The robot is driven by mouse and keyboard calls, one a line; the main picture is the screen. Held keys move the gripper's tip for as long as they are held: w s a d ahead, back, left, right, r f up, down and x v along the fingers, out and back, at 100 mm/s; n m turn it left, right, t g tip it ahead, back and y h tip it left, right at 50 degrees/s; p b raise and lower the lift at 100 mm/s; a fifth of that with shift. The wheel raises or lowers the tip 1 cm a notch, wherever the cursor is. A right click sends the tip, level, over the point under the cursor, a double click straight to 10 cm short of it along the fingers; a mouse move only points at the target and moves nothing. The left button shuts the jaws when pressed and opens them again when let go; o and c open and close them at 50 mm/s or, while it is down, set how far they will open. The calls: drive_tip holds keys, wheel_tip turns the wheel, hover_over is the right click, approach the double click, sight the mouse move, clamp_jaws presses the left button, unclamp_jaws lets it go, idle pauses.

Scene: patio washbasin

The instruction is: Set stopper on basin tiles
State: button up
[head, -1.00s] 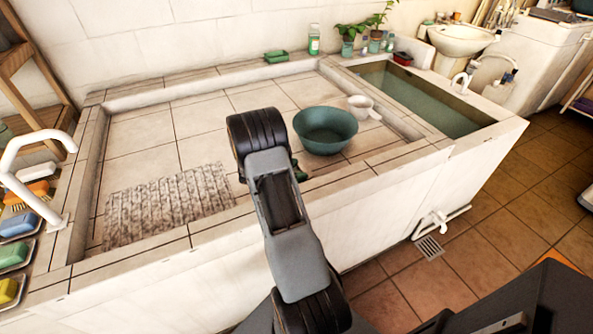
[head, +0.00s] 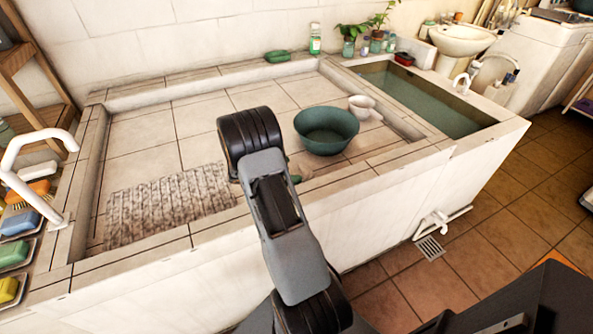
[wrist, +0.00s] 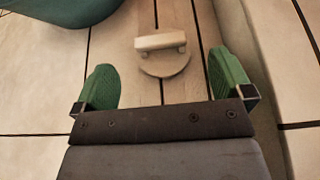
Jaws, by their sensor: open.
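The stopper (wrist: 166,67), a pale beige round disc with a bar handle on top, sits on the basin tiles (wrist: 45,105) in the wrist view. My gripper (wrist: 161,62) has its two green fingers spread wide, one on each side of the stopper and apart from it. The stopper lies between and a little beyond the fingertips. In the head view, my arm hides most of my gripper, with a bit of green finger (head: 296,179) showing, and only a small pale patch shows beside it.
A green bowl (head: 326,131) stands close by on the basin tiles, with a white cup (head: 361,107) behind it. A ribbed grey mat (head: 170,205) lies at the left. The basin's raised front rim (head: 375,170) is close to my gripper. The back tiles are clear.

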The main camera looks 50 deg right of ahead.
drive_tip(key=v, duration=0.9)
drive_tip(key=s+a+r+m+y, duration=0.1)
drive_tip(key=s+a+r+m, duration=0.1)
drive_tip(key=a, duration=0.1)
drive_tip(key=s+a+r+m+t+y, duration=0.1)
drive_tip(key=s+a+r+m+y, duration=0.1)
drive_tip(key=a, duration=0.1)
drive_tip(key=s+a+r+m+t+y, duration=0.1)
drive_tip(key=s+a+r+m+y, duration=0.1)
drive_tip(key=a, duration=0.1)
drive_tip(key=shift+r, duration=0.15)
drive_tip(key=s+a+r+m+t+y, duration=0.2)
drive_tip(key=s+a+m+t+y, duration=0.1)
drive_tip(key=a, duration=0.4)
drive_tip(key=s+a+r+m+t+y, duration=0.2)
drive_tip(key=s+a+m+t+y, duration=0.1)
drive_tip(key=a, duration=0.4)
drive_tip(key=shift+s+a+r+m+y, duration=0.25)
drive_tip(key=shift+s+r+m+y, duration=0.15)
drive_tip(key=shift+s+m+y, duration=0.5)
